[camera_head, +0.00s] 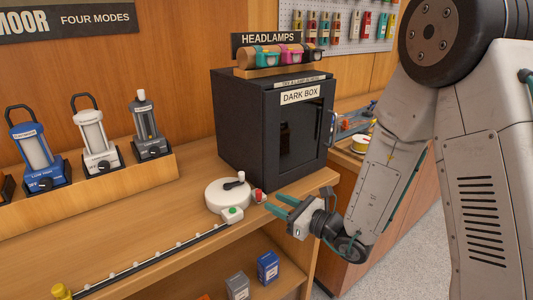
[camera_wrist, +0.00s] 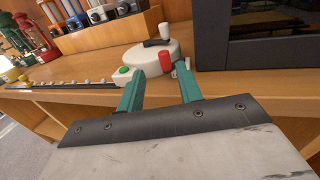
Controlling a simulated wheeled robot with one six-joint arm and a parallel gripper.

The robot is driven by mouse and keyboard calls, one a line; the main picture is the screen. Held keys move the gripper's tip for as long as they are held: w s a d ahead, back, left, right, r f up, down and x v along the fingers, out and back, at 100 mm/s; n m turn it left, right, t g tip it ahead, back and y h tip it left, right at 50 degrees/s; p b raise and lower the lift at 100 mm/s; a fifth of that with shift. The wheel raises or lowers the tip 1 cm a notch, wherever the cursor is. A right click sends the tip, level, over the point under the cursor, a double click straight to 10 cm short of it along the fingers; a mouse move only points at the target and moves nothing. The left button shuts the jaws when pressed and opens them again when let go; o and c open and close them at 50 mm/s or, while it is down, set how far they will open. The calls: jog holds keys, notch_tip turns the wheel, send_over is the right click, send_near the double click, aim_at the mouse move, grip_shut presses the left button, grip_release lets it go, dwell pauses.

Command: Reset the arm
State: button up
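My gripper (camera_head: 281,205) is at the front edge of the wooden counter, its two teal fingers spread apart with nothing between them. In the wrist view my gripper (camera_wrist: 160,92) shows both fingers parted. A round white device (camera_head: 229,195) with a black handle, a green button and a red part sits on the counter just beyond the fingertips; it also shows in the wrist view (camera_wrist: 150,62). My arm bends down from the upper right in the head view.
A black dark box (camera_head: 245,130) stands on the counter behind the white device. Several lanterns (camera_head: 92,140) stand on a wooden stand at left. A black strip (camera_head: 160,262) runs along the counter. Small boxes (camera_head: 268,267) sit on the shelf below. Grey floor (camera_head: 410,255) is at right.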

jog(key=s+a+r+n+g, duration=0.1)
jog(key=s+r+n+g, duration=0.1)
jog(key=s+n+g, duration=0.7)
jog(key=s+a+r+n+g, duration=0.1)
jog(key=s+r+n+g, duration=0.2)
jog(key=s+n+g, duration=0.55)
jog(key=s+d+r+n+t+h, duration=0.3)
jog(key=s+d+h, duration=0.3)
jog(key=d, duration=0.5)
jog(key=s+d+r+n+t+h, duration=0.4)
jog(key=s+d+r+n+h, duration=0.1)
jog(key=d, duration=0.6)
jog(key=shift+s+r+h, duration=0.35)
jog(key=shift+r+h, duration=0.45)
jog(key=shift+h, duration=0.5)
jog(key=shift+n+t, duration=0.25)
